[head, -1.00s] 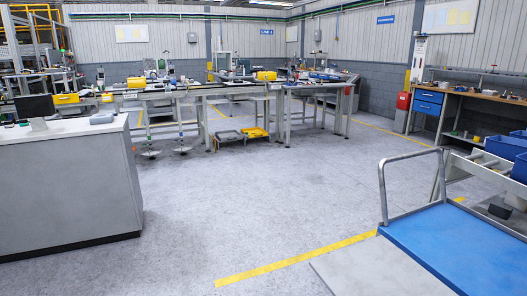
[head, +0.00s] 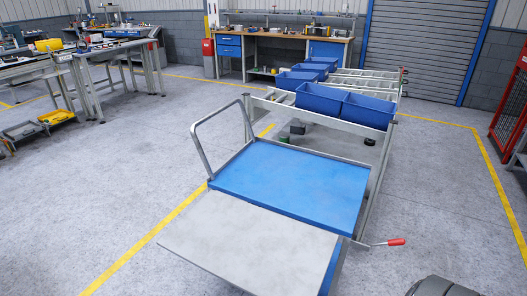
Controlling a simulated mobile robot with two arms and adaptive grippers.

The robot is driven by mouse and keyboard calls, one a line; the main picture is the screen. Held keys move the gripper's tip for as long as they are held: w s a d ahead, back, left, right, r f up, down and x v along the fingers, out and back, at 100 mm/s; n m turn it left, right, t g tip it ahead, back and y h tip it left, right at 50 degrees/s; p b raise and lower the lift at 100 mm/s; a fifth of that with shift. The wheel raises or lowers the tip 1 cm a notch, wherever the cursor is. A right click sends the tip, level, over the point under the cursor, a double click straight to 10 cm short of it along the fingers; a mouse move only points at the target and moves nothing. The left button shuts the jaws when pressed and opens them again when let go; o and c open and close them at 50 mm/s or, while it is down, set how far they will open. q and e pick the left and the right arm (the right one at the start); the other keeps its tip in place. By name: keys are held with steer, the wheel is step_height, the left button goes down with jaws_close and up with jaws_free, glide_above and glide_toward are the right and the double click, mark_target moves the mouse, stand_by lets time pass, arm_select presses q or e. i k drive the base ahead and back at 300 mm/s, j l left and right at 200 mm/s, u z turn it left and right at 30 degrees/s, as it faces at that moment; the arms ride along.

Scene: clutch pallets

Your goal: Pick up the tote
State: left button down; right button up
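Several blue totes stand on a metal roller rack in the head view. The two nearest are a left tote (head: 318,98) and a right tote (head: 367,111), side by side at the rack's near end. More blue totes (head: 297,79) stand behind them. The totes' insides are hard to make out at this size. Neither of my grippers shows. A dark grey rounded part at the bottom right edge may be mine, but I cannot tell.
A cart with a blue top (head: 290,180) and a grey panel (head: 250,250) stands before the rack. It has a metal handle frame and a red-tipped lever (head: 396,242). A workbench (head: 275,45) is behind.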

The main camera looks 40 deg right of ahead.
mark_target(374, 113)
steer(key=z, duration=1.55)
steer(key=u, duration=0.25)
steer(key=i+l+u, duration=0.15)
steer(key=u, duration=0.15)
steer(key=i+l+u, duration=0.1)
steer(key=l+u, duration=0.2)
steer(key=i+l+u, duration=0.1)
steer(key=l+u, duration=0.2)
steer(key=l, duration=0.15)
